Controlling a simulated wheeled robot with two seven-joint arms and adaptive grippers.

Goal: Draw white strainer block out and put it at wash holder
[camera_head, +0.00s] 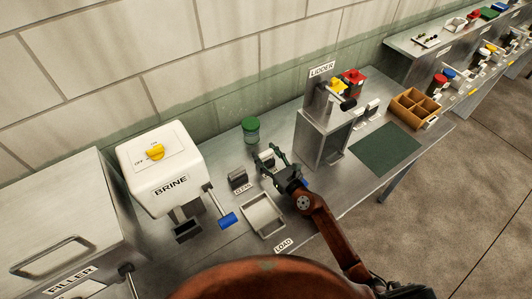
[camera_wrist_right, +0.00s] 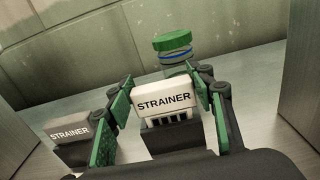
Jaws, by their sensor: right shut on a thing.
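The white strainer block (camera_wrist_right: 163,98), lettered STRAINER, is between the green-padded fingers of my right gripper (camera_wrist_right: 165,100) in the wrist view. The gripper is shut on it. A dark slotted part (camera_wrist_right: 170,137) shows directly under the block; I cannot tell whether the block is clear of it. In the head view my right gripper (camera_head: 272,160) is over the bench in front of the green-lidded jar, with the white block (camera_head: 266,157) partly hidden by the fingers. A wash holder cannot be made out for certain. My left gripper is not in view.
A grey block (camera_wrist_right: 72,131), also lettered STRAINER, stands left of the gripper on a dark base. The green-lidded jar (camera_head: 251,130) is behind. The BRINE machine (camera_head: 165,165) is left, the LIDDER stand (camera_head: 322,135) right, and a pale tray (camera_head: 263,216) in front.

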